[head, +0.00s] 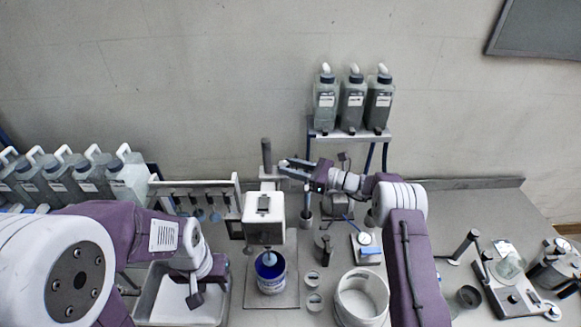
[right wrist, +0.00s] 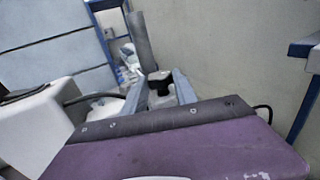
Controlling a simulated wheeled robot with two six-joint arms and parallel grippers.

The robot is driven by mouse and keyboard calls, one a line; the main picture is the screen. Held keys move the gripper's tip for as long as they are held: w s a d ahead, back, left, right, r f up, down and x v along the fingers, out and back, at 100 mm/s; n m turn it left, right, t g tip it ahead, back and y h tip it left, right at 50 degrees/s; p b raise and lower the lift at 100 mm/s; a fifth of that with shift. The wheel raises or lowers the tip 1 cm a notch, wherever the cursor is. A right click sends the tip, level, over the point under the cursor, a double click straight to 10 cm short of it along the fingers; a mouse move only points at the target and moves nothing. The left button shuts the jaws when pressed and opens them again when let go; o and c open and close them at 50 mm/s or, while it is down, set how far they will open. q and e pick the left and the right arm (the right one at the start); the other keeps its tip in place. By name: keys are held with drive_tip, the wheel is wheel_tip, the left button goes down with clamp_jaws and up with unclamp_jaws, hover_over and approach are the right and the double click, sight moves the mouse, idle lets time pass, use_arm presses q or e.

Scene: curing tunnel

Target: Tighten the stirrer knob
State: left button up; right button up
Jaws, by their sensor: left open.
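The stirrer is a white box head (head: 264,216) on a grey pole (head: 266,156), which also shows in the right wrist view (right wrist: 141,40). Its shaft goes down towards a tub of blue liquid (head: 271,282). The black stirrer knob (right wrist: 160,78) shows beside the pole in the right wrist view; I cannot make it out in the head view. My right gripper (head: 284,168) points left at the pole, with one finger on each side of the knob and little gap visible. My left gripper (head: 195,297) is open and points down over a pale tray (head: 155,316).
Several grey jugs (head: 88,180) stand at the left, and three dark bottles (head: 352,104) on a shelf behind. A rack of hanging tools (head: 198,186) is left of the stirrer. A white bucket (head: 361,299) and small cups (head: 313,301) stand to its right.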

clamp_jaws()
